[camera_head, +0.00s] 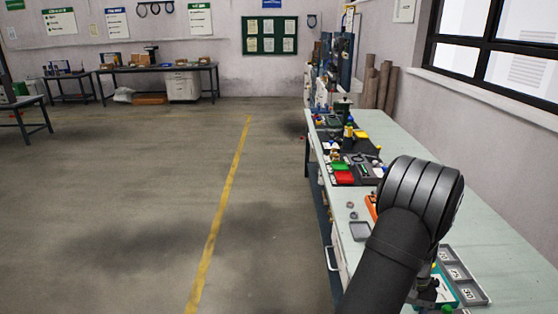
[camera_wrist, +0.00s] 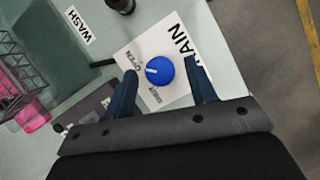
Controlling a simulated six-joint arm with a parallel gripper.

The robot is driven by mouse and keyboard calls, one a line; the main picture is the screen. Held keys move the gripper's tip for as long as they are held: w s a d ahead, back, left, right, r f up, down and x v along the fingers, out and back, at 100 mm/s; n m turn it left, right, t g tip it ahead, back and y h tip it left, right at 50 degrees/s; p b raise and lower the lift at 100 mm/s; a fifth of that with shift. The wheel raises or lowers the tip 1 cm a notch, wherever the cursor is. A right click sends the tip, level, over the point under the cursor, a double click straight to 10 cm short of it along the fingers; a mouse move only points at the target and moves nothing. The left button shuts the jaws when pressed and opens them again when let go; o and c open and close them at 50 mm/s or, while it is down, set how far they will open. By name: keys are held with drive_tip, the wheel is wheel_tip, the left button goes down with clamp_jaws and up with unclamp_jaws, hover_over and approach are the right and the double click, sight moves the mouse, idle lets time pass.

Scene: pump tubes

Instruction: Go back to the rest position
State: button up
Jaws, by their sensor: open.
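My gripper (camera_wrist: 162,69) is open in the wrist view, its two dark blue fingers apart. A blue round knob (camera_wrist: 160,71) with a white mark shows between and beyond the fingertips. I cannot tell whether the fingers touch it. The knob sits on a white plate (camera_wrist: 180,33) lettered MAIN, with OPEN and SHUT beside the knob. The white mark points left, and its exact setting is unclear. In the head view, my arm hides the knob and most of my gripper over the bench's near right part.
A wire rack (camera_wrist: 12,75), a pink container (camera_wrist: 36,116) and a WASH label (camera_wrist: 78,25) lie left. Open floor (camera_head: 130,200) is left of the bench.

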drive_tip(key=n, duration=0.2)
drive_tip(key=n+h, duration=0.1)
drive_tip(key=n, duration=0.1)
drive_tip(key=n+h, duration=0.1)
drive_tip(key=n, duration=0.1)
drive_tip(key=shift+a, duration=0.3)
drive_tip(key=n+h, duration=0.1)
drive_tip(key=n, duration=0.1)
drive_tip(key=n+h, duration=0.1)
drive_tip(key=n, duration=0.2)
drive_tip(key=shift+s+a+t, duration=0.1)
drive_tip(key=shift+t, duration=0.3)
